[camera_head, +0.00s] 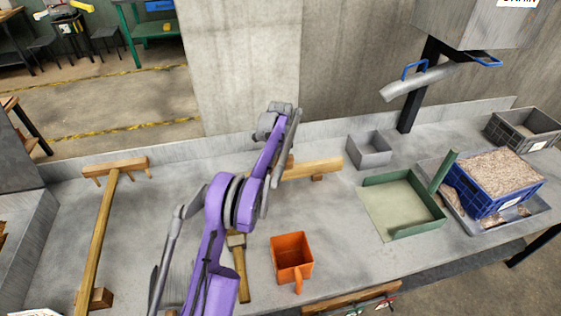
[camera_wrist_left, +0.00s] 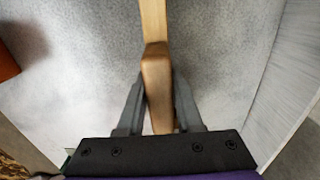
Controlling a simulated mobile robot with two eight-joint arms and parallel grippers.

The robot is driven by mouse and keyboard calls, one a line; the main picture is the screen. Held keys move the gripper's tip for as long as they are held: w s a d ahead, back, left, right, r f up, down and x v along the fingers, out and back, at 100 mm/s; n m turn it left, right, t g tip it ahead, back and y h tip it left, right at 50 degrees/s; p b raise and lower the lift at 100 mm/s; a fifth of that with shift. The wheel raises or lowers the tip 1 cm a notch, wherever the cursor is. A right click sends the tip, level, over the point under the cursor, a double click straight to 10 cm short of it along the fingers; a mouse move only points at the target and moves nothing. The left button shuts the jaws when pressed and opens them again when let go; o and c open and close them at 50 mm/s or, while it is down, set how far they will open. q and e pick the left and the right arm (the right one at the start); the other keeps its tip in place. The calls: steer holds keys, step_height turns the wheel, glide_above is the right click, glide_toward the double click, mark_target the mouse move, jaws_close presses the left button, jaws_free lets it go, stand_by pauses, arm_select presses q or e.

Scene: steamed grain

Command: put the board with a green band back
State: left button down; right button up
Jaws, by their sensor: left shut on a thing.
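My left gripper (camera_wrist_left: 158,92) is shut on a wooden bar (camera_wrist_left: 156,66) in the left wrist view. A lighter wooden length (camera_wrist_left: 153,18) runs on from it toward the top of that picture. I cannot make out a green band on the held wood. My right gripper is not in view.
The bench holds a long-handled wooden rake (camera_head: 98,225), an orange cup (camera_head: 291,257), a grey box (camera_head: 370,150), a green-rimmed tray (camera_head: 417,231) and a blue grain crate (camera_head: 484,205). A wooden rail (camera_head: 350,298) with small coloured marks runs below the front edge. Bench left of my arm is mostly clear.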

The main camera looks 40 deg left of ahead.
arm_select(q)
steer(key=shift+f, duration=0.45)
steer(key=shift+f, duration=0.35)
stand_by(0.5)
steer(key=shift+c, duration=2.4)
jaws_free()
steer(key=shift+b, duration=0.3)
